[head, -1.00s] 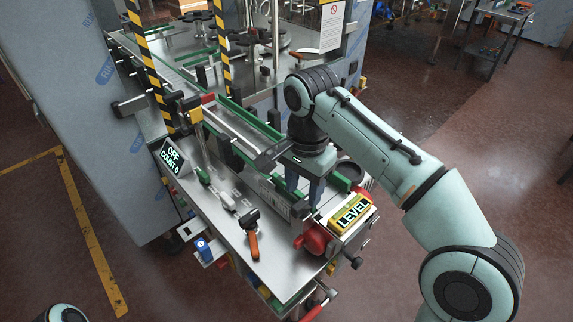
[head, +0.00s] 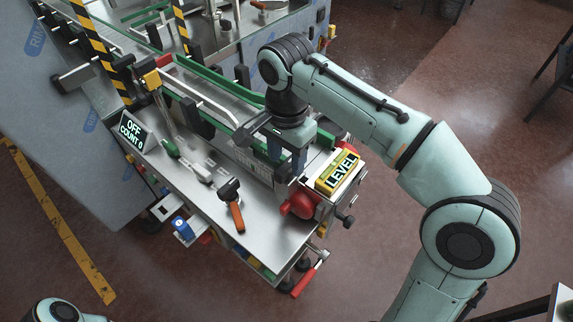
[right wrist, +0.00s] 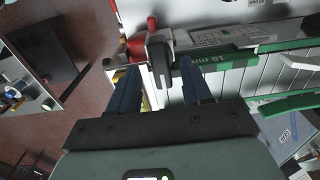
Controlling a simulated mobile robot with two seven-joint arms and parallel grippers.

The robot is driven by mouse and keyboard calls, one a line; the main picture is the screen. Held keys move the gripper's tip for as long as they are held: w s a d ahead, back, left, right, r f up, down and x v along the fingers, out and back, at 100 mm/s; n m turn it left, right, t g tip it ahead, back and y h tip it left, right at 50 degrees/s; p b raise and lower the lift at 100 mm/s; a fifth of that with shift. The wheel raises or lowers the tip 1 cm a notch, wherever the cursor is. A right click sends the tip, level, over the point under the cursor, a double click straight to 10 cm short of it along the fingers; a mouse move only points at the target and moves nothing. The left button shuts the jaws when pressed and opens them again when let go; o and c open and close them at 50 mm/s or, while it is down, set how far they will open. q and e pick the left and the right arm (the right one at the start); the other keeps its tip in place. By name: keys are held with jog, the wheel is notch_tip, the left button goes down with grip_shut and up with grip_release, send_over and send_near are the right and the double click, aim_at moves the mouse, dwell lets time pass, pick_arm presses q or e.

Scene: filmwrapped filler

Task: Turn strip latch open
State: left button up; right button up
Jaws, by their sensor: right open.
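My right gripper (head: 287,160) points down at the near right end of the machine's green-edged conveyor, beside the yellow LEVEL box (head: 338,172). In the right wrist view its two blue fingers (right wrist: 160,88) are apart. A dark grey block-like handle (right wrist: 160,50) stands between and just beyond the fingertips. It may be the strip latch, but I cannot tell for sure. I see no clear contact with it. In the head view my gripper hides this spot. A red round knob (head: 299,205) sits just below the LEVEL box. My left gripper is out of the picture.
The steel bench top holds an orange-handled tool (head: 236,212), a green-handled tool (head: 171,149) and a display (head: 134,130) reading OFF, COUNT 0. A red lever (head: 305,281) sticks out at the near corner. Yellow-black striped posts (head: 97,50) rise at the back left.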

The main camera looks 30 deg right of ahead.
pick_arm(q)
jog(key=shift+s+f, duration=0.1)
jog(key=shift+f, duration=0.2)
pick_arm(e)
jog(key=shift+f, duration=0.9)
jog(key=shift+c, duration=0.3)
grip_shut()
